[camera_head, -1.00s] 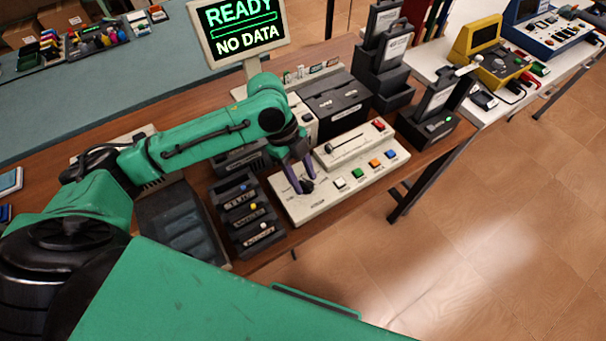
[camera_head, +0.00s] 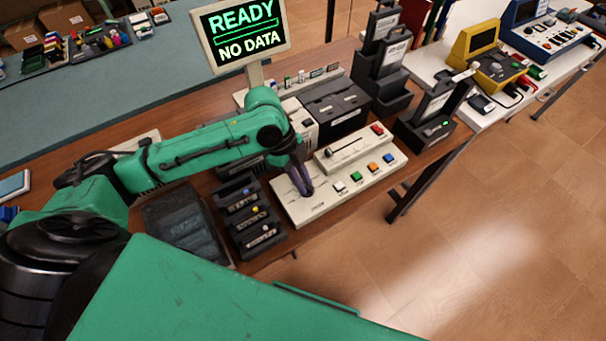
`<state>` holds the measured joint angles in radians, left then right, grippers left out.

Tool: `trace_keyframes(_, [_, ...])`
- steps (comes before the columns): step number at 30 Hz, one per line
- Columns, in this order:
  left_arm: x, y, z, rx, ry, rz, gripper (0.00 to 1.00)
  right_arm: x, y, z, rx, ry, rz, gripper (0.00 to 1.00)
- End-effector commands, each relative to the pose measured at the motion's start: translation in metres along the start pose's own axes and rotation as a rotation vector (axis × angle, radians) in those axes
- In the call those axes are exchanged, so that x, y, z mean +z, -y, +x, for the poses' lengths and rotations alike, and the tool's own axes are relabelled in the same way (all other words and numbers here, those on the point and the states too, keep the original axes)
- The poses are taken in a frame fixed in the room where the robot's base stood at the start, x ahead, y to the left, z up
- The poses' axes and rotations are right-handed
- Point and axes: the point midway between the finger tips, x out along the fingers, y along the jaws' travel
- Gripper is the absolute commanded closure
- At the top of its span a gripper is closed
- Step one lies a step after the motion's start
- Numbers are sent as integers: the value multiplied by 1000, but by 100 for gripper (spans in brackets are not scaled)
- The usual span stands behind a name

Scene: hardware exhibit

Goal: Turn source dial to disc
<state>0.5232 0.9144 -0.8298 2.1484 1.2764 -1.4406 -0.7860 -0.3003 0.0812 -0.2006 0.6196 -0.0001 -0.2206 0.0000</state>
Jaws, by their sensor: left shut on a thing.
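The source dial sits at the left end of a white control panel (camera_head: 327,201) on the wooden table. My left gripper (camera_head: 304,188) reaches down over that spot, its fingers shut around the dial, and hides most of it. Which way the dial points cannot be told, and the panel's small labels are unreadable. The panel also bears a slider and white, green, orange, blue and red buttons. A display (camera_head: 243,33) behind it reads "READY" and "NO DATA". My right gripper is not in view.
A dark rack with small coloured knobs (camera_head: 250,217) stands just left of the panel. Dark boxes (camera_head: 335,104) and upright dark holders (camera_head: 384,65) stand behind.

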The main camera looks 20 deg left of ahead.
Motion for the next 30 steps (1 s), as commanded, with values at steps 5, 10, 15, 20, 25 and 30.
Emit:
trace_keyframes(5, [-4,-3,-7,-53,-2,-133,100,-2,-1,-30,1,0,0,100])
trace_keyframes(10, [-5,-5,-7,-114,-3,-282,100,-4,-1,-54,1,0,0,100])
trace_keyframes(15, [-5,-5,-7,-179,-3,-431,100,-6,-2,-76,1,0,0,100])
trace_keyframes(20, [-7,-7,-6,-236,-5,-571,100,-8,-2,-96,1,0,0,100])
trace_keyframes(25, [-8,-8,-6,-297,-5,-721,100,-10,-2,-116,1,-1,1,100])
trace_keyframes(30, [-9,-8,-5,-357,-7,-863,100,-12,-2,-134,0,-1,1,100])
